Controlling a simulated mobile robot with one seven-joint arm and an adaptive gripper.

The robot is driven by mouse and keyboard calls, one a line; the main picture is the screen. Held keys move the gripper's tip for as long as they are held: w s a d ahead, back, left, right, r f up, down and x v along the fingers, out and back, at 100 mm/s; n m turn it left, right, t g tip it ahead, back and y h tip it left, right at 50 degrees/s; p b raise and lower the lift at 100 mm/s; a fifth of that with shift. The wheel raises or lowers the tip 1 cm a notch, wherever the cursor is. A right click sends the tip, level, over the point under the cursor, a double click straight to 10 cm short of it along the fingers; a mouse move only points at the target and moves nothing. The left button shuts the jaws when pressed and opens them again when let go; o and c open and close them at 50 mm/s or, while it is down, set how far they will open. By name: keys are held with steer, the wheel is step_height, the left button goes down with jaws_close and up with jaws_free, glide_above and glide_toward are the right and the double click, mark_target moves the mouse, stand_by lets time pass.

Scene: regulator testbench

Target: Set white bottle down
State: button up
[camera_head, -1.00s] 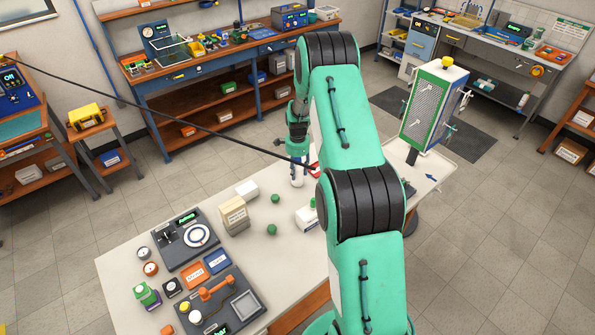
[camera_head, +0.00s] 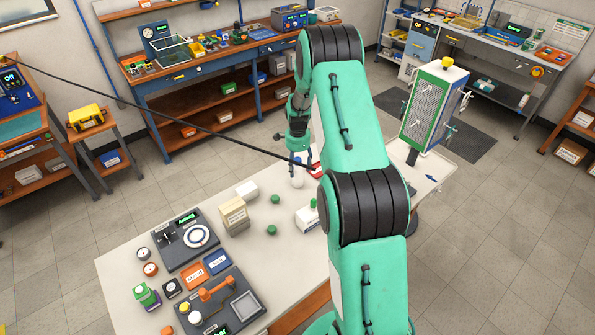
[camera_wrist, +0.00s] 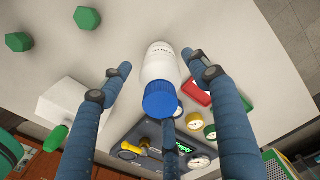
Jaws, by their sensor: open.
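The white bottle with a blue cap stands on the pale tabletop (camera_head: 130,270) near its far end. In the wrist view the bottle (camera_wrist: 160,68) is between my two blue fingers, cap towards the camera, with dark lettering on its side. My gripper (camera_wrist: 156,61) is open, with visible gaps between each fingertip and the bottle. In the head view my gripper (camera_head: 299,160) is over the bottle (camera_head: 297,178) and partly hides it.
A red piece (camera_wrist: 196,92) lies close beside the bottle. A white box (camera_wrist: 75,105) and green hexagonal caps (camera_wrist: 87,18) are to its left. Panels with gauges (camera_wrist: 200,161) are near its cap side in the wrist view. A green-framed mesh unit (camera_head: 433,105) stands at the right.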

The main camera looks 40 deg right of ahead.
step_height(320, 180, up, 8)
steer(key=shift+r, duration=0.45)
stand_by(0.5)
steer(key=shift+a+r, duration=0.1)
steer(key=shift+r, duration=0.1)
steer(key=s+a+r+n+t, duration=0.1)
steer(key=s+a+r+n, duration=0.25)
steer(key=a+r, duration=0.45)
steer(key=s+a+r+n+t, duration=0.1)
steer(key=s+a+r+n, duration=0.25)
steer(key=a+r, duration=0.55)
steer(key=s+a+r+n+t, duration=0.15)
steer(key=s+a+r, duration=0.35)
steer(key=r, duration=0.6)
steer(key=s+a+r+n, duration=0.2)
steer(key=s+a, duration=0.3)
steer(key=s, duration=0.4)
steer(key=s+a+r+n+t, duration=0.1)
steer(key=s+a+r+n, duration=0.1)
steer(key=s+a+n, duration=0.3)
steer(key=s+a+r+n+t, duration=0.1)
steer(key=s+a+n, duration=0.3)
steer(key=s, duration=0.9)
steer(key=shift+s+a+r, duration=0.15)
steer(key=shift+a+r, duration=0.7)
steer(key=shift+a, duration=0.05)
